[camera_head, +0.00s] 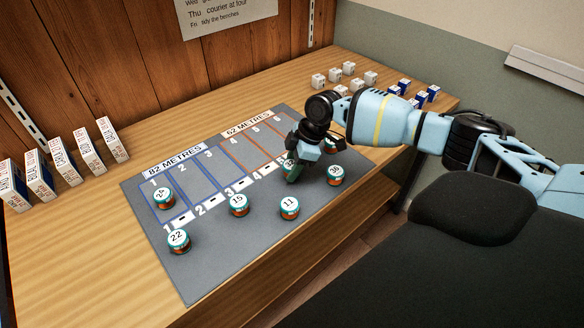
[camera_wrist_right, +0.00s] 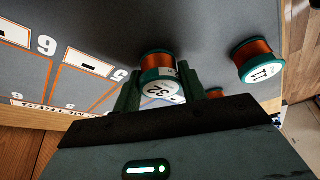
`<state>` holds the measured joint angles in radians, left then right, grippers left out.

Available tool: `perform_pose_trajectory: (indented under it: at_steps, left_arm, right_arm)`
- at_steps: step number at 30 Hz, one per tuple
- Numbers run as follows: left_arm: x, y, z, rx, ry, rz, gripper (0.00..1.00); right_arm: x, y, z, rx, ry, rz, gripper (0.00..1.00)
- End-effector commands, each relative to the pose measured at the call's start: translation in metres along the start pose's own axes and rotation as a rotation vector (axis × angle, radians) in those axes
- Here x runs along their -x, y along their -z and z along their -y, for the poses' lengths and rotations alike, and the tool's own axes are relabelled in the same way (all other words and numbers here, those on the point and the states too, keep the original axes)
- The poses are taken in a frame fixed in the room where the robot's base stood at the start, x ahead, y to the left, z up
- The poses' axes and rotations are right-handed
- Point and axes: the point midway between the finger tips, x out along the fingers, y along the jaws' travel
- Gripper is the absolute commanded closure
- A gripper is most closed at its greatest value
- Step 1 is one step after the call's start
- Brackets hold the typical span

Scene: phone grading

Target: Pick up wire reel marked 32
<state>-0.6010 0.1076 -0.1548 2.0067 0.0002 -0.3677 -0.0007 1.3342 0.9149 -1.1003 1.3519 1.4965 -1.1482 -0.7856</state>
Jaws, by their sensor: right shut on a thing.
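The wire reel marked 32 (camera_wrist_right: 158,64) has copper-coloured wire, teal flanges and a white label. In the right wrist view it sits between the two dark green fingers of my right gripper (camera_wrist_right: 157,92), which is shut on it. In the head view my right gripper (camera_head: 293,168) points down at the right part of the grey mat (camera_head: 215,262) and hides most of that reel. I cannot tell whether the reel is clear of the mat. My left gripper is not in view.
Reel 11 (camera_head: 290,207) and a reel whose number is unclear (camera_head: 335,176) stand close to my right gripper. Reels 15 (camera_head: 238,205) and 22 (camera_head: 179,241) stand further left. Small boxes (camera_head: 347,68) stand at the back right, and taller boxes (camera_head: 90,151) at the left.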

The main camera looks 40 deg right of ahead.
Motion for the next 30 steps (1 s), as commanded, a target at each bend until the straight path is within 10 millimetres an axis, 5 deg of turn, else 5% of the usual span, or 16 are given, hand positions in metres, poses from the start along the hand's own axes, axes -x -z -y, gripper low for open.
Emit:
perform_pose_trajectory:
  at_steps: [6,30]
  left_arm:
    - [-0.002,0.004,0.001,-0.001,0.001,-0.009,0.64]
    - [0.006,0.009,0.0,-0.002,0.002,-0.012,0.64]
  right_arm:
    - [0.028,0.01,0.003,0.003,-0.001,0.001,0.81]
    - [0.054,-0.024,0.135,0.003,-0.001,0.002,0.81]
